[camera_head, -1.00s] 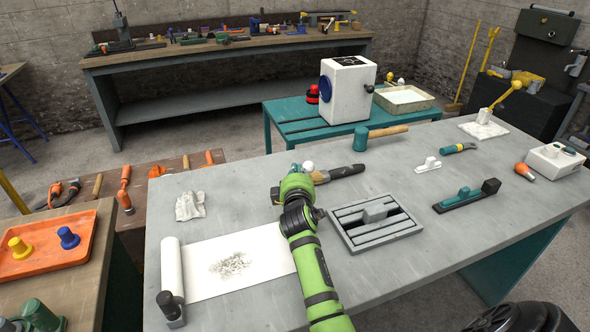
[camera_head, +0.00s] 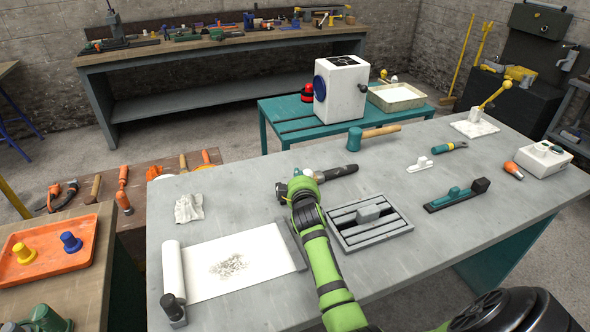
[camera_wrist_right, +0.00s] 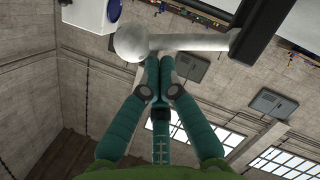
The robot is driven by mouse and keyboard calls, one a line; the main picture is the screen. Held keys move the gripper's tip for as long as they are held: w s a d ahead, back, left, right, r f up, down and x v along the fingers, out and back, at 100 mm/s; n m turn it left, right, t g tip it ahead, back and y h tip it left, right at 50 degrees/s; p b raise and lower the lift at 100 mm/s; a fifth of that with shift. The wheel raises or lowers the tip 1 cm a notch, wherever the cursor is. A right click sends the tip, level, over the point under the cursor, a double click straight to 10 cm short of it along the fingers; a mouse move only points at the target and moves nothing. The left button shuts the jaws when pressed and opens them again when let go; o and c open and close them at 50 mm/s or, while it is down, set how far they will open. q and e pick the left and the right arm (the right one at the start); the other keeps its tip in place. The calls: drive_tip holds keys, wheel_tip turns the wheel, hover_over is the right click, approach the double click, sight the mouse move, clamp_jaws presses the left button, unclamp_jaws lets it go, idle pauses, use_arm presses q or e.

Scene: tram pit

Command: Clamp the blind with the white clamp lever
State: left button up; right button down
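A white sheet (camera_head: 240,262), which looks like the blind, lies on the grey table, unrolled from a white roll (camera_head: 172,270) at its left. A white ball knob (camera_head: 308,173) shows just beyond my right gripper (camera_head: 298,184). In the wrist view a pale lever (camera_wrist_right: 190,42) with a round end runs across, just beyond the fingertips. The teal fingers of the right gripper (camera_wrist_right: 159,66) meet there, side by side, with no object visible between them. Whether they touch the lever is unclear. My left gripper is out of view.
A slotted grey plate (camera_head: 368,222) lies right of my arm. A mallet (camera_head: 375,134), a small white object (camera_head: 420,164) and a dark block tool (camera_head: 457,195) are farther right. The front right tabletop is clear.

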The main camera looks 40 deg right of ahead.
drive_tip(key=shift+s+d+f+m+y+p, duration=0.1)
drive_tip(key=shift+d+f+m+y+p, duration=0.25)
drive_tip(key=shift+f+m+p, duration=0.35)
drive_tip(key=shift+r, duration=0.2)
